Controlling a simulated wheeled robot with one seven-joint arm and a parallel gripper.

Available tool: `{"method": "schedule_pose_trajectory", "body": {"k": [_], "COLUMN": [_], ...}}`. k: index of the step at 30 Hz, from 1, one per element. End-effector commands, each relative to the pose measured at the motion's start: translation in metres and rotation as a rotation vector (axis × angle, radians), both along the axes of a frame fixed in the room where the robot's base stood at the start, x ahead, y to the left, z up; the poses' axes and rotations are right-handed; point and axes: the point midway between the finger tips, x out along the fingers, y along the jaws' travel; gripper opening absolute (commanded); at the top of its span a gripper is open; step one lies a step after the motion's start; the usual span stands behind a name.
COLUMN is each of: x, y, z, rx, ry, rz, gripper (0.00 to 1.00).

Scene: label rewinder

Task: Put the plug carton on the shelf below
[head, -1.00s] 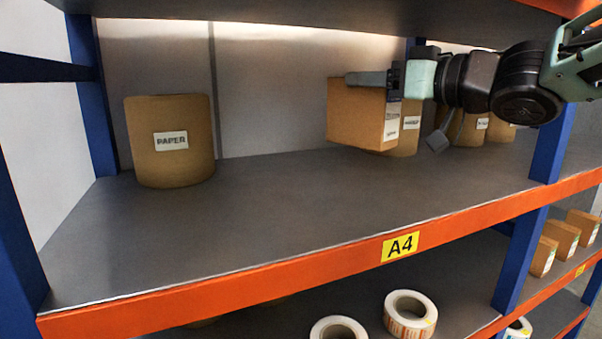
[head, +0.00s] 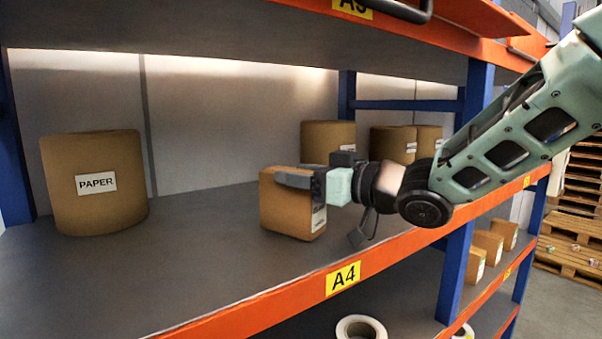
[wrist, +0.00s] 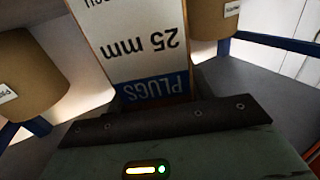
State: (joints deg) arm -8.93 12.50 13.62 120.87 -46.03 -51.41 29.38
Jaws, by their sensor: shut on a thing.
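The plug carton (head: 283,208) is a brown box with a white label on its right side. In the wrist view its label (wrist: 135,45) reads "PLUGS 25 mm" upside down. My gripper (head: 308,174) is shut on the upper part of the carton, reaching in from the right. The carton is upright above the shelf marked A4 (head: 210,265), near its front edge; I cannot tell if its bottom touches the board. The shelf below (head: 405,300) shows only in part under the orange A4 beam (head: 290,298).
A large brown PAPER roll (head: 95,205) stands at the left of the A4 shelf. Several brown rolls stand at the back right, one (head: 328,139) behind the carton. A white label roll (head: 361,328) lies on the shelf below. A blue upright (head: 455,270) stands right; small cartons (head: 488,244) lie beyond it.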

Motion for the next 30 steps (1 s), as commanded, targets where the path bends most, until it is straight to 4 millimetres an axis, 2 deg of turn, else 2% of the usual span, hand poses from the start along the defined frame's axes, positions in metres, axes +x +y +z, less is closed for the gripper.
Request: {"method": "schedule_pose_trajectory", "body": {"k": [7,8,9,10,20,23,30], "x": [0.0,0.0,0.0,0.0,0.0,-0.006,-0.032], "y": [0.0,0.0,0.0,0.0,0.0,-0.009,-0.05], "z": [-0.003,-0.002,-0.002,-0.002,0.002,-0.001,-0.002], "rx": [0.001,0.0,0.0,0.0,-0.001,-0.002,-0.002], "ry": [-0.002,0.0,0.0,0.0,-0.001,-0.003,-0.006], "rz": [0.001,0.001,0.001,0.001,0.001,-0.001,-0.003], "gripper": [0.04,0.61,0.72,0.74,0.74,0.74,0.74]}}
